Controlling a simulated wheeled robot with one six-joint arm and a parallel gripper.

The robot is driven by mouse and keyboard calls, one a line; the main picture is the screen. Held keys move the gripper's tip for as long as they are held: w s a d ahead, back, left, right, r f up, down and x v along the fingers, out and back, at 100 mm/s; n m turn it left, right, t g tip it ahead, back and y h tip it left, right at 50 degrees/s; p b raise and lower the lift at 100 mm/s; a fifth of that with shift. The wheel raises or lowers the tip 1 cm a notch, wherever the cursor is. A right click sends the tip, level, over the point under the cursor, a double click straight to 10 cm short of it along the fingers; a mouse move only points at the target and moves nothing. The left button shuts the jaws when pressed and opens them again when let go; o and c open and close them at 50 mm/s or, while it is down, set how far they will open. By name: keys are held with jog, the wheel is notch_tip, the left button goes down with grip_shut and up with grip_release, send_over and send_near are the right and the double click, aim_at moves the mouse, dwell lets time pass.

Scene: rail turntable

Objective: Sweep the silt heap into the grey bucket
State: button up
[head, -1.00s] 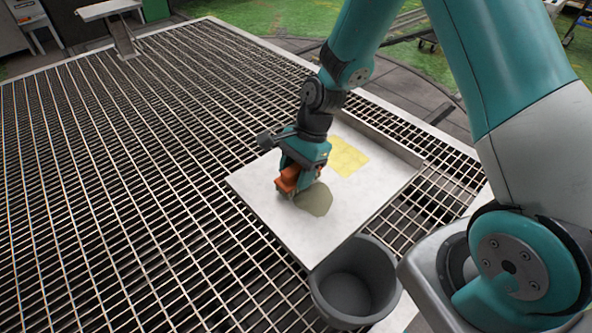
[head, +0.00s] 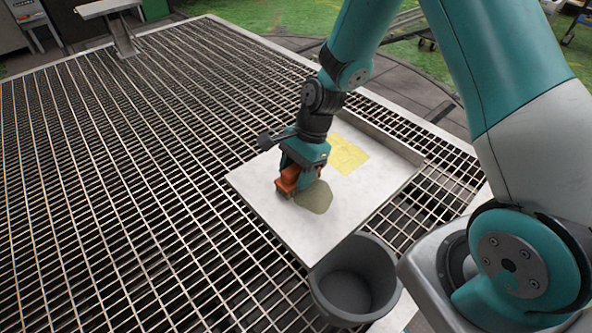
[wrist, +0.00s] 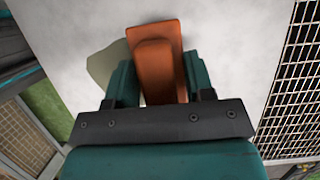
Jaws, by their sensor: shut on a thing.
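The silt heap (head: 314,198) is a flat grey-green patch on a white tray (head: 289,232). Part of it also shows in the wrist view (wrist: 103,68), left of the orange tool. My gripper (head: 298,172) is shut on an orange tool (head: 287,181), whose lower end is at or just above the tray, right beside the heap's left edge. In the wrist view the orange tool (wrist: 158,62) sits between the two green fingers. I cannot tell whether it touches the silt. The grey bucket (head: 352,290) stands below the tray's front edge, and its visible inside looks empty.
A yellow patch (head: 346,155) lies on the tray behind the heap. A raised lip (head: 376,138) runs along the tray's back right side. Metal grating (head: 120,190) surrounds the tray, wide and clear on the left.

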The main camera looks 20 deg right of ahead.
jog(key=shift+s, duration=0.1)
jog(key=shift+s+d+p, duration=0.25)
jog(key=shift+s+d, duration=0.05)
jog(key=shift+s, duration=0.55)
jog(key=shift+s+d+p, duration=0.2)
jog(key=shift+s+d, duration=0.1)
jog(key=shift+s, duration=0.5)
jog(key=shift+s+d+p, duration=0.25)
jog(key=shift+s+d, duration=0.05)
jog(key=shift+s, duration=0.55)
jog(key=shift+s+d+f, duration=0.1)
jog(key=shift+s+d, duration=0.2)
jog(key=shift+s, duration=0.6)
jog(key=shift+s+d+f, duration=0.1)
jog(key=shift+s+d, duration=0.2)
jog(key=shift+s, duration=0.55)
jog(key=shift+s+d, duration=0.3)
jog(key=shift+s, duration=0.6)
jog(key=shift+r+p, duration=1.1)
jog(key=shift+p, duration=0.15)
jog(key=shift+w, duration=0.1)
